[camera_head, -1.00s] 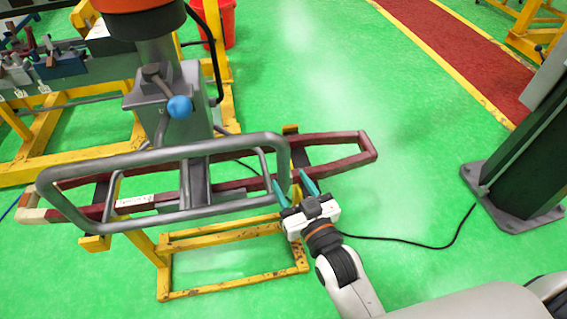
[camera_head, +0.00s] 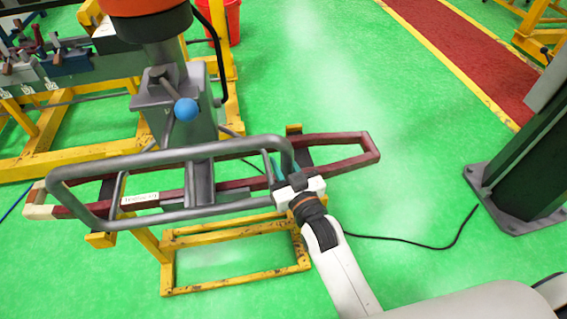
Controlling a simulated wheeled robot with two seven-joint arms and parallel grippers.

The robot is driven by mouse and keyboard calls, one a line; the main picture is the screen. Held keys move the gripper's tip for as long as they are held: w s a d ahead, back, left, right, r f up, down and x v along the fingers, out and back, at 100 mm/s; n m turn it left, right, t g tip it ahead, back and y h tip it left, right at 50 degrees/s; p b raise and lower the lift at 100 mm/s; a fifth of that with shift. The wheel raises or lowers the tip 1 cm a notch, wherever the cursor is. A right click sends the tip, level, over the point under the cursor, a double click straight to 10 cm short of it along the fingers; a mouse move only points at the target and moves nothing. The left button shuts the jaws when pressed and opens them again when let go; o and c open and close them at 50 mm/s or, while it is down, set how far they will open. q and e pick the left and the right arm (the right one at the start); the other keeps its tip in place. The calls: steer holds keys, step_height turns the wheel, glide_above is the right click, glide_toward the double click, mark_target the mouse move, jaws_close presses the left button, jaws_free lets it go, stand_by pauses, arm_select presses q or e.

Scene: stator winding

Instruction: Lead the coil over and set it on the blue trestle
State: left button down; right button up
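The coil (camera_head: 333,141) is a long dark-red loop with a whitish left end and a white label. It lies across the middle of the view, at the upper parts of a yellow stand (camera_head: 235,280); contact between them is unclear. A grey tubular handle frame (camera_head: 110,217) on a lifting device passes in front of the coil. My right gripper (camera_head: 284,170) is at the right end of this handle frame, close to the coil. My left gripper is out of view. I see no blue trestle.
The lifting device's grey column (camera_head: 178,110) has a blue-knobbed lever. A yellow-framed bench (camera_head: 60,70) and red bucket (camera_head: 226,22) are behind. A dark post (camera_head: 520,160) stands at right, with a black cable (camera_head: 420,244) on the floor.

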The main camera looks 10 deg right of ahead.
jaws_close()
stand_by(0.9)
steer(key=shift+o, duration=0.7)
jaws_free()
jaws_close()
stand_by(0.5)
